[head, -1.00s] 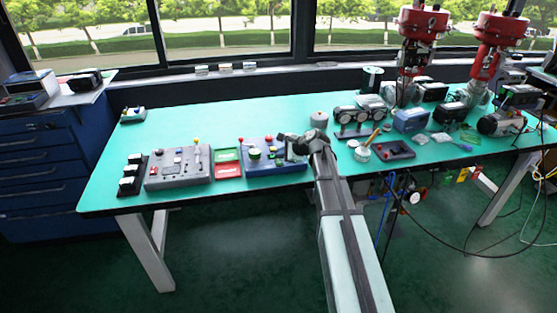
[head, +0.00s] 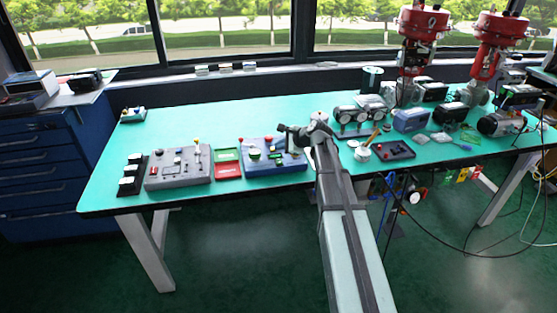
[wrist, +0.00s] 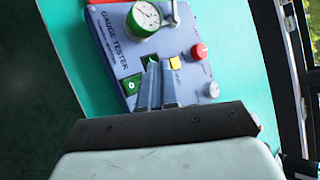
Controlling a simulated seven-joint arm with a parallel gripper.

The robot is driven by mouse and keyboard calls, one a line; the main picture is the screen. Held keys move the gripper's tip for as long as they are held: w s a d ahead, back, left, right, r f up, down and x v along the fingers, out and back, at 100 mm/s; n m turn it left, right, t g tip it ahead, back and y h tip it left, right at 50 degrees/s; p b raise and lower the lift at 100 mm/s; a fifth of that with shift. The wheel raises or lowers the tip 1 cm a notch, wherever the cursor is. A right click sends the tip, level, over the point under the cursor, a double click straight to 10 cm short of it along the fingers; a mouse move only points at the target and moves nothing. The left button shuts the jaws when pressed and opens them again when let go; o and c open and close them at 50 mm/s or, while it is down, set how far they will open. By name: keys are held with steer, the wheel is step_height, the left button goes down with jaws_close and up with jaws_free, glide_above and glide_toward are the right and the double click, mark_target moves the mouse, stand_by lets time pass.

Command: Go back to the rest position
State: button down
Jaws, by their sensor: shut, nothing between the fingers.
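My gripper (head: 288,143) is above the right part of the blue gauge tester (head: 262,160) in the head view. In the wrist view, my gripper's fingers (wrist: 159,64) are together and empty, in front of the tester's panel (wrist: 118,22). The panel carries a round dial gauge (wrist: 143,19), a red knob (wrist: 199,51), a yellow button (wrist: 174,62) and a green switch (wrist: 131,86). The fingers hide part of the panel's middle. I cannot tell the exact gap between fingertips and panel.
A grey control box (head: 178,167) and red and green trays (head: 228,163) lie left of the tester. A gauge stand (head: 355,120), a dark red tray (head: 395,149) and red valve actuators (head: 423,22) are to the right. The table's back left (head: 200,112) is clear.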

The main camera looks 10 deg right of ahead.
steer(key=shift+s+r, duration=0.1)
steer(key=shift+r, duration=0.7)
